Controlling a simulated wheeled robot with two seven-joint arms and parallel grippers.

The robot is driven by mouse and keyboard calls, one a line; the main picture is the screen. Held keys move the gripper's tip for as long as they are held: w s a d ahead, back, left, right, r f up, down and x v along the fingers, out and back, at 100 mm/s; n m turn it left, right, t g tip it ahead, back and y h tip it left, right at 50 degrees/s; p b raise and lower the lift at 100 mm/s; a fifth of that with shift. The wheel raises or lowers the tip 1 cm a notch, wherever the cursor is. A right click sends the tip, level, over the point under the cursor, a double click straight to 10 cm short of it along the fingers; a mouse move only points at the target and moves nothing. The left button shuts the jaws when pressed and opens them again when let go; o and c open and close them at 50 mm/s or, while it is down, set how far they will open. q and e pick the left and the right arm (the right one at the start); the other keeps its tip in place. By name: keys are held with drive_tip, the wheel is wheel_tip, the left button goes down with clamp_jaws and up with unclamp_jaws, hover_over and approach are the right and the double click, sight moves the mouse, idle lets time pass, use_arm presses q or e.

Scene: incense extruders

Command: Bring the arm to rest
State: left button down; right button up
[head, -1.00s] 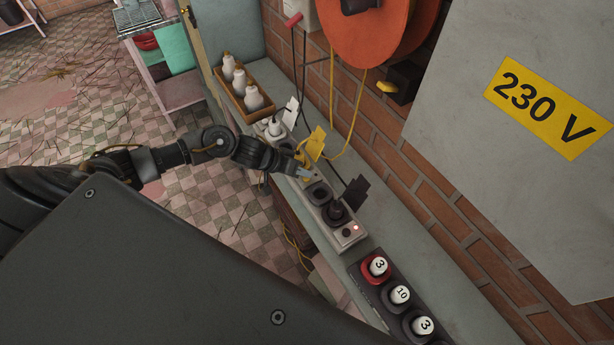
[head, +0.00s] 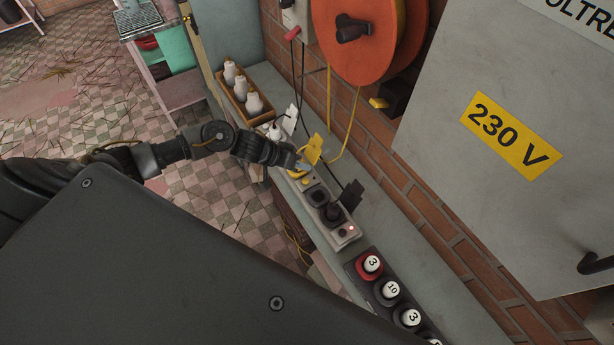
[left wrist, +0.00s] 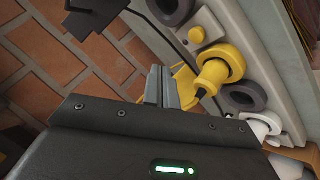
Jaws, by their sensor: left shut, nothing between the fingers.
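My left arm reaches in from the left in the head view. My left gripper (head: 303,164) is shut and empty over the power strip (head: 343,231). Its fingertips are close to the yellow plug (head: 313,150) and its yellow tag; I cannot tell whether they touch. In the left wrist view the shut fingers (left wrist: 161,86) point toward the brick wall, with the yellow plug (left wrist: 218,72) beside them on the right. A black plug (head: 336,211) and a white plug (head: 275,133) are also in the strip. My right gripper is not in view.
A wooden tray (head: 236,99) with white bottle-like pieces stands at the far end of the shelf. A row of numbered knobs (head: 390,289) is at the near end. An orange reel (head: 360,45) and a grey 230 V cabinet (head: 470,110) are on the brick wall.

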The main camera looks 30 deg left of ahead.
use_arm(q)
drive_tip(key=shift+s+d, duration=0.1)
drive_tip(key=shift+d, duration=0.3)
drive_tip(key=s+d+m+t+y, duration=0.2)
drive_tip(key=s+d, duration=0.4)
drive_tip(key=d, duration=0.1)
drive_tip(key=s+a+r+n+g+y, duration=0.1)
drive_tip(key=s+a+g+y, duration=0.15)
drive_tip(key=s, duration=0.75)
drive_tip(key=s+a+r+g+y, duration=0.15)
drive_tip(key=s+a, duration=0.25)
drive_tip(key=s, duration=0.6)
wheel_tip(320, 180, down, 32)
drive_tip(key=g+b, duration=0.2)
drive_tip(key=b, duration=0.4)
drive_tip(key=s+a+f+b, duration=0.1)
drive_tip(key=s+f+b, duration=0.1)
drive_tip(key=s+f, duration=0.6)
drive_tip(key=s+a+f+g+y+b, duration=0.1)
drive_tip(key=s+a+f+b, duration=0.1)
drive_tip(key=s+f, duration=0.7)
wheel_tip(320, 180, down, 4)
drive_tip(key=shift+s+f+m+b, duration=0.2)
drive_tip(key=shift+m+b, duration=0.1)
drive_tip(key=shift+b, duration=0.15)
